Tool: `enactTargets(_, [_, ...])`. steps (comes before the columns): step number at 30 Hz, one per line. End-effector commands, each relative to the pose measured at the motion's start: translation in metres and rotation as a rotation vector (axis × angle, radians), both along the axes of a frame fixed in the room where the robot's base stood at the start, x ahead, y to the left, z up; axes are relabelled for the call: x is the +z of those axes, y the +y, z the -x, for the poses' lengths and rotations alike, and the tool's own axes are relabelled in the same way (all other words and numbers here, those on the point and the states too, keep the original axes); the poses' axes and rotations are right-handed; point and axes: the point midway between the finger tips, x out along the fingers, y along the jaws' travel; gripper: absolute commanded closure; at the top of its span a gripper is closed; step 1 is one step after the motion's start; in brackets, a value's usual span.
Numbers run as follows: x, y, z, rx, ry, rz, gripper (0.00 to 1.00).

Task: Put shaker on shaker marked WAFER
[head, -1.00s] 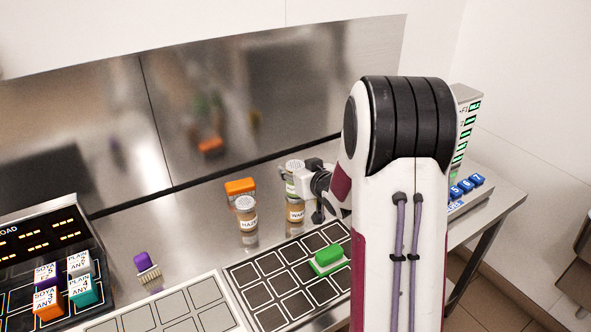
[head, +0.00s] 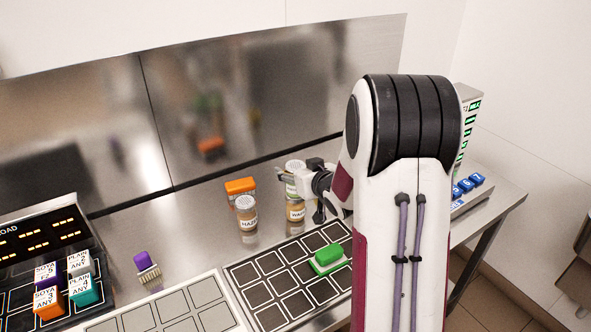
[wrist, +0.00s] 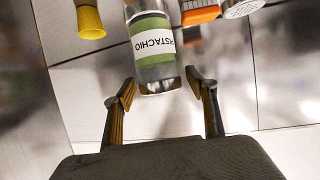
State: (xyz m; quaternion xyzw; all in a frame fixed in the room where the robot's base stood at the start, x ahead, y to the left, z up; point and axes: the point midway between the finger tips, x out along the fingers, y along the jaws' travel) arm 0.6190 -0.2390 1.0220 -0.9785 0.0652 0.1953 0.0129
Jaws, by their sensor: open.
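A shaker with a grey perforated lid and a green label (head: 291,188) stands upright on top of the shaker marked WAFER (head: 295,213) on the steel counter. In the wrist view the green label reads PISTACHIO (wrist: 152,42), upside down in the picture. My gripper (head: 290,177) is at the upper shaker. In the wrist view my gripper (wrist: 160,88) is open, its fingers apart on either side of the end of the PISTACHIO shaker, with gaps visible. The WAFER shaker is not clearly seen in the wrist view.
A second brown shaker (head: 246,216) stands to the left, with an orange box-like item (head: 240,187) behind it. A green-handled brush (head: 329,259) lies on the dark grid tray (head: 237,271). A purple brush (head: 146,266) and labelled cubes (head: 82,289) are further left.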

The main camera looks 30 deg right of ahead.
Motion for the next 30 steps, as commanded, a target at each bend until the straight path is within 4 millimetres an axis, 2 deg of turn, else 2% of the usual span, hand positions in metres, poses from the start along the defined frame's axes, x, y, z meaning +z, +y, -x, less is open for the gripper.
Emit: enactTargets(30, [0.041, 0.012, 0.095, -0.001, -0.002, 0.001, 0.43])
